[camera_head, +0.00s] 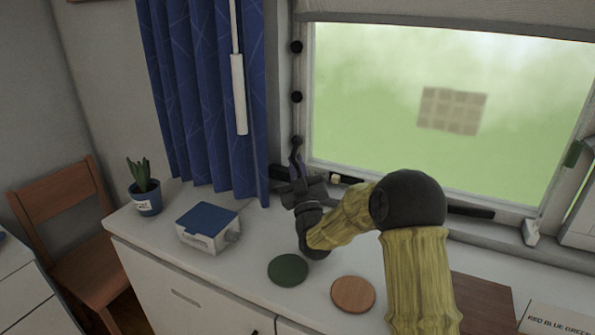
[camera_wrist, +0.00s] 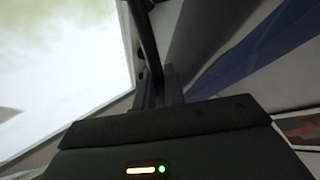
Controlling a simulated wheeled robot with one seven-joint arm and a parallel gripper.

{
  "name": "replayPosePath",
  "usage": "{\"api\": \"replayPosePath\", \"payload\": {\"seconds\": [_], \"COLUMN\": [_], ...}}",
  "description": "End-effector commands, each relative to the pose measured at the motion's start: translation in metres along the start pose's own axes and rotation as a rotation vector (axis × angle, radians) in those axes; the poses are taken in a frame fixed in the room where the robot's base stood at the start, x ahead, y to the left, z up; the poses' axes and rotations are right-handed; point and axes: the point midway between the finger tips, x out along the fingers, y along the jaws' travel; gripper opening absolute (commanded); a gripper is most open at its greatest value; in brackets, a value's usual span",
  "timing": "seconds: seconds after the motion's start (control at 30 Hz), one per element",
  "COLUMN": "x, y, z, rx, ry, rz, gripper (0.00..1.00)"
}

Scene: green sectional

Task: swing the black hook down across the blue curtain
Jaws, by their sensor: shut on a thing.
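The blue curtain (camera_head: 207,90) hangs in folds left of the window in the head view. A black hook (camera_head: 296,146) sits on the window frame's left upright, just right of the curtain. My gripper (camera_head: 296,168) is at the hook's lower part, close to the curtain's lower right edge. In the wrist view, the hook (camera_wrist: 147,42) shows as a dark bar running down between my gripper's fingers (camera_wrist: 160,88), which are shut on it. The curtain (camera_wrist: 245,65) shows blurred to the right. The hook's held end is hidden by the fingers.
Two black knobs (camera_head: 296,72) sit above the hook. A white box with a blue lid (camera_head: 208,226), a potted plant (camera_head: 146,198), a green disc (camera_head: 288,270) and an orange disc (camera_head: 352,294) stand on the white counter. A white rod (camera_head: 239,95) hangs before the curtain.

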Motion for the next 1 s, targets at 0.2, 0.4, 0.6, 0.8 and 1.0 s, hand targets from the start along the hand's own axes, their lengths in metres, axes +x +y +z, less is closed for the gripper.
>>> {"api": "replayPosePath", "payload": {"seconds": [0.2,0.4,0.6,0.8,1.0], "x": [-0.001,-0.001,-0.001,0.001,0.013], "y": [-0.001,-0.001,-0.001,0.001,0.008], "z": [0.001,0.001,0.001,-0.002,-0.021], "rx": [0.000,0.000,-0.001,-0.001,-0.003], "ry": [-0.002,-0.002,-0.001,0.001,0.005], "rz": [-0.003,-0.003,-0.002,-0.001,0.000], "gripper": [0.00,0.19,0.28,0.28,0.28]}}
